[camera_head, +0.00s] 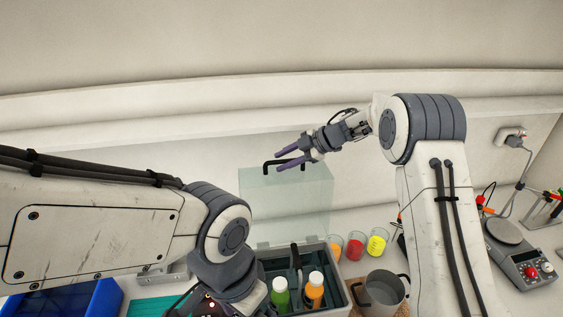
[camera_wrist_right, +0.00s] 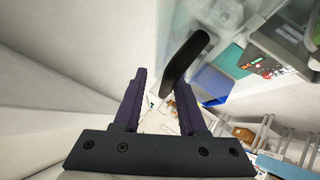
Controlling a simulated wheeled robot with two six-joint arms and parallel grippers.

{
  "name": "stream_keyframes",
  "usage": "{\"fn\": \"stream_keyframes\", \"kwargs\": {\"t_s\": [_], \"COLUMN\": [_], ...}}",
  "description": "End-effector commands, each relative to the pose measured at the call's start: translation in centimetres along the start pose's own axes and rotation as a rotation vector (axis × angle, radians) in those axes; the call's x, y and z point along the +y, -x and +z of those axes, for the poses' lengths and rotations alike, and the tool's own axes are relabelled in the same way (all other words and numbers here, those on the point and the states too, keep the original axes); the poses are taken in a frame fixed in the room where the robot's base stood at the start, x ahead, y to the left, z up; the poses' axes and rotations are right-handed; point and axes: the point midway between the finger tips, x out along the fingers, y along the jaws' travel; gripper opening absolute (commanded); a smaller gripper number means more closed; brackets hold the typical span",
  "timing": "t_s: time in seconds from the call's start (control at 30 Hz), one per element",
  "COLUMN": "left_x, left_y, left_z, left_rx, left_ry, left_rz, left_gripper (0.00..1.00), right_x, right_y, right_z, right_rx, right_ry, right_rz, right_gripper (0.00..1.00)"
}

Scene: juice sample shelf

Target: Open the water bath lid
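The water bath (camera_head: 336,271) is a grey open-topped box at the bottom centre of the head view. Its clear lid (camera_head: 285,205) stands up, raised, behind the box. The lid's black handle (camera_head: 268,167) is at its top edge and also shows in the right wrist view (camera_wrist_right: 185,58). My right gripper (camera_head: 279,160) is at the handle with its fingers apart. In the right wrist view the gripper (camera_wrist_right: 162,78) has a clear gap between its fingers, and the handle lies by the fingertips, not clamped. My left arm reaches over the bath's left side; its fingers are out of view.
A green-labelled bottle (camera_head: 281,294) and an orange bottle (camera_head: 314,290) stand in the bath. Beakers of red (camera_head: 355,246) and yellow (camera_head: 377,242) liquid and a metal pot (camera_head: 381,293) are to its right. A blue bin (camera_head: 95,299) is at the lower left.

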Motion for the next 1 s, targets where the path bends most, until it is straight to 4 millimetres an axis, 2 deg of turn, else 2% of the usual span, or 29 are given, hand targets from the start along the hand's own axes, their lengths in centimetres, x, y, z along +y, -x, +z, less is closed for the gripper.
{"fn": "stream_keyframes", "kwargs": {"t_s": [0.03, 0.67, 0.77, 1.0], "left_x": [0.0, 0.0, -0.1, -0.3], "left_y": [0.0, -0.3, -1.1, -3.3], "left_z": [0.0, 0.0, 0.1, 0.1], "left_rx": [0.000, 0.000, 0.001, 0.001], "left_ry": [0.000, 0.000, 0.000, -0.001], "left_rz": [0.000, 0.000, 0.000, 0.000], "left_gripper": [1.00, 1.00, 1.00, 1.00], "right_x": [-0.5, -0.9, -0.9, -0.6], "right_y": [-0.3, -0.2, 0.9, 5.8], "right_z": [0.2, 0.2, 0.4, 0.4], "right_rx": [-0.002, 0.004, 0.001, -0.002], "right_ry": [-0.003, -0.005, -0.003, -0.001], "right_rz": [-0.010, -0.021, -0.017, -0.007], "right_gripper": [0.47, 0.47, 0.47, 0.47]}}
